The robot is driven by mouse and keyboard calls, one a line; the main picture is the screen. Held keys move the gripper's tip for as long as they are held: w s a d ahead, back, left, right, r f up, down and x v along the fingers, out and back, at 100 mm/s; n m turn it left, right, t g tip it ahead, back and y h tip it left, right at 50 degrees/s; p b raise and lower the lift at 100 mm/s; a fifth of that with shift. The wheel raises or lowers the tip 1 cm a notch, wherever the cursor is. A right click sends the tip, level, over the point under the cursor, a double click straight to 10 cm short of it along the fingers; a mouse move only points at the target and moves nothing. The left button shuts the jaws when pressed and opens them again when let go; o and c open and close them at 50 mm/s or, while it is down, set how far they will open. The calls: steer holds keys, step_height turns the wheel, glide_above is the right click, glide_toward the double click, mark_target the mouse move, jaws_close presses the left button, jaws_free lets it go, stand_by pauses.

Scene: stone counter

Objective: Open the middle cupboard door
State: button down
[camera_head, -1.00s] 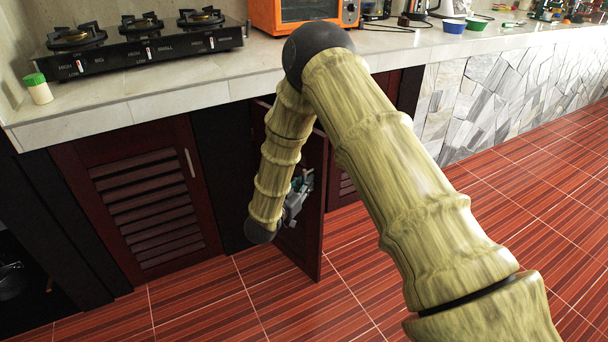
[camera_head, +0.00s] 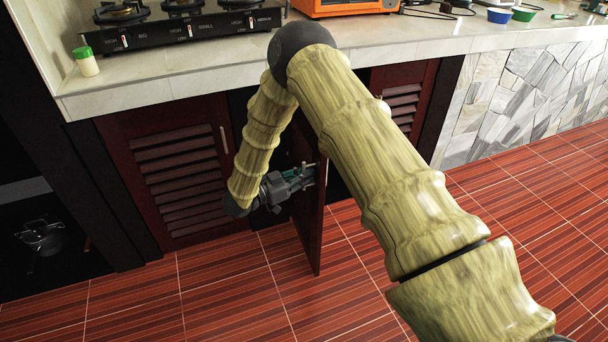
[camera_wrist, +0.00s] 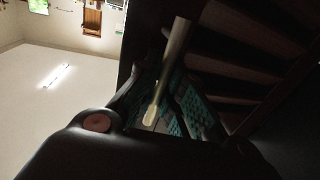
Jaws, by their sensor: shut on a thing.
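The middle cupboard door (camera_head: 312,235) is dark red wood and stands swung out from the counter front, seen nearly edge-on in the head view. My gripper (camera_head: 302,178) is at the upper part of its face, on the left side. In the wrist view, a pale bar handle (camera_wrist: 177,48) runs between the teal-padded fingers of my gripper (camera_wrist: 168,98), which is shut on it. The door's dark slats (camera_wrist: 235,48) show behind. In the head view my gripper and arm hide the handle and part of the cupboard opening.
The left cupboard door (camera_head: 178,165) is closed, with its own upright handle (camera_head: 224,140). A right louvred door (camera_head: 403,100) is partly behind my arm. A stove (camera_head: 185,22) and an orange oven (camera_head: 345,7) stand on the counter (camera_head: 420,45). The tiled floor (camera_head: 240,300) in front is clear.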

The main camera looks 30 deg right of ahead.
steer(key=c, duration=1.8)
jaws_free()
steer(key=shift+a, duration=0.2)
steer(key=a, duration=0.7)
steer(key=s+a, duration=0.1)
steer(key=a, duration=0.3)
steer(key=shift+s+a, duration=0.1)
steer(key=shift+a, duration=0.2)
